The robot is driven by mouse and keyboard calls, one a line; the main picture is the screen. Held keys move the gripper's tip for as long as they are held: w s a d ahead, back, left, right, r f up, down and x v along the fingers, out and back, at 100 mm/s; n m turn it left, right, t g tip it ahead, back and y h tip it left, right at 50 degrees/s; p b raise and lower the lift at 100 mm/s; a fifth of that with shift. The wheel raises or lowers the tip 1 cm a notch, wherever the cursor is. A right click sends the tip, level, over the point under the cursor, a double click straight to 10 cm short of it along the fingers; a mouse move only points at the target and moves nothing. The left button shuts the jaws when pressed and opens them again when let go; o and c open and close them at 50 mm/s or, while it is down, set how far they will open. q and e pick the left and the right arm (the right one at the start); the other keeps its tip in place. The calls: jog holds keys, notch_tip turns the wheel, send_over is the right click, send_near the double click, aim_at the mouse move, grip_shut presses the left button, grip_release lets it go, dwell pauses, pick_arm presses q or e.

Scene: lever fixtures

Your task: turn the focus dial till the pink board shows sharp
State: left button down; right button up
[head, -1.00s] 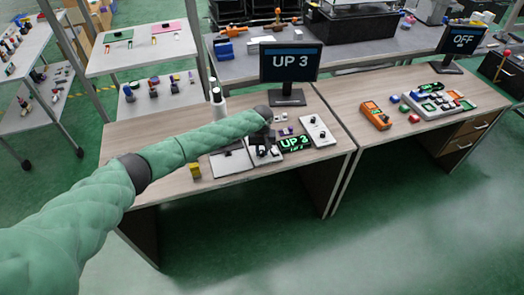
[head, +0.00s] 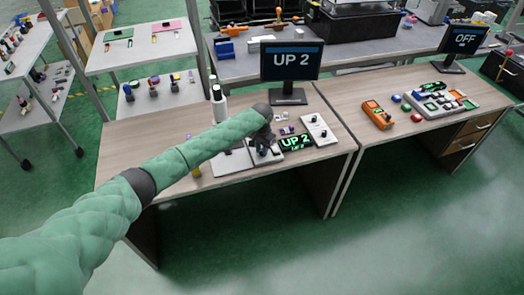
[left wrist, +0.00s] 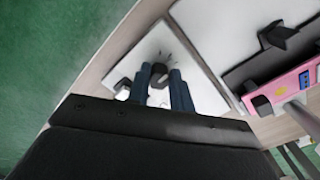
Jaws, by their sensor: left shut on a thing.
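The focus dial (left wrist: 159,70) is a small dark knob on a white panel with tick marks around it, in the left wrist view. My left gripper (left wrist: 161,78) is shut on it, with a blue finger on each side. In the head view my left gripper (head: 262,143) hides most of the dial. The pink board (left wrist: 292,86), with a blue part and a yellow spot, lies right of the panel in the left wrist view. My right gripper is not in view.
Another dark knob (left wrist: 122,86) sits close to the left finger on the panel. A white panel with dark knobs (head: 320,130) stands right of the gripper. A white bottle (head: 217,104) stands behind my arm. The front right desk edge is clear.

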pick_arm(q)
jog(key=m+b, duration=0.1)
jog(key=m, duration=0.2)
jog(key=shift+w+m, duration=0.1)
jog(key=shift+m, duration=0.3)
jog(key=m, duration=0.2)
jog(key=m+b, duration=0.1)
jog(key=m, duration=0.1)
jog(key=shift+w+a+m, duration=0.15)
jog(key=shift+m, duration=0.55)
jog(key=shift+r+m, duration=0.1)
jog(key=shift+m, duration=0.3)
jog(key=c, duration=1.5)
grip_release()
jog(key=shift+o, duration=1.3)
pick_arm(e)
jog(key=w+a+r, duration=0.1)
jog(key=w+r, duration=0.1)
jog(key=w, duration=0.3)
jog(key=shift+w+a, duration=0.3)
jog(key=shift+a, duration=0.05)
pick_arm(q)
jog(key=shift+b, duration=0.3)
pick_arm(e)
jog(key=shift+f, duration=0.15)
